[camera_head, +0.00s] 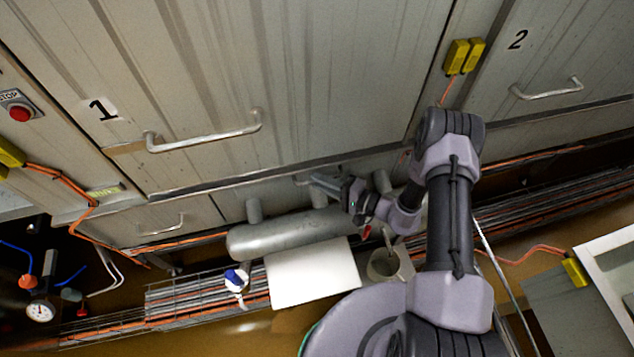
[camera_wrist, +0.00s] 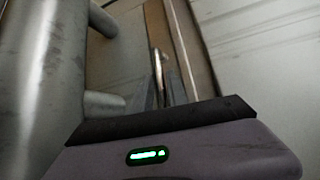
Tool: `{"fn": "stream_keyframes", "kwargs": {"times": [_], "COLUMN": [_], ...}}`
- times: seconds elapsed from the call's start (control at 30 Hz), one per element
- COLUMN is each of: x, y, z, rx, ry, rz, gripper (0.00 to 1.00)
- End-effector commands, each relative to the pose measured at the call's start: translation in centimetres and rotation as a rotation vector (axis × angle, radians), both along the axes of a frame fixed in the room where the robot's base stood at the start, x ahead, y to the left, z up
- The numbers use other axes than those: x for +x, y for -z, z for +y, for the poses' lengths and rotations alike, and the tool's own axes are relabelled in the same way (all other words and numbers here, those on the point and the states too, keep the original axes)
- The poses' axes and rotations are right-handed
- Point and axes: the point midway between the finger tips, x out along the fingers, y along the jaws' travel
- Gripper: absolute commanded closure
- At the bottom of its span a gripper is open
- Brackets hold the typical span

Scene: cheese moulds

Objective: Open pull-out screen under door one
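Door one (camera_head: 250,80) is a large grey panel marked "1" in the head view, with a bar handle (camera_head: 205,138). Below its lower edge is a low grey panel (camera_head: 180,215) with a small handle (camera_head: 162,228) at its left. A second small handle (camera_head: 302,181) shows at the panels further right, partly hidden by my gripper (camera_head: 322,184). My gripper is close to this second handle, above the grey pipe. In the wrist view a thin metal bar (camera_wrist: 159,72) stands beyond the gripper body.
A thick grey pipe (camera_head: 290,233) with short stubs runs in front of the low panels. A white box (camera_head: 312,272), a blue-handled valve (camera_head: 237,280) and a cable tray (camera_head: 190,305) lie nearer. Door two (camera_head: 570,50) is at the right.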

Motion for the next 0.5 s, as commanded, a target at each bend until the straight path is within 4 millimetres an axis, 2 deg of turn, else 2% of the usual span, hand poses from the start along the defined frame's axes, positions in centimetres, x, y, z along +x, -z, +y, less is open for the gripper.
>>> {"fn": "stream_keyframes", "kwargs": {"times": [0.13,0.43,0.5], "x": [0.55,0.71,0.7], "y": [0.2,0.13,0.14], "z": [1.08,1.27,1.28], "rx": [0.0,0.0,0.0], "ry": [-0.001,0.001,0.0], "rz": [0.0,0.001,0.001], "gripper": [0.81,0.81,0.94]}}
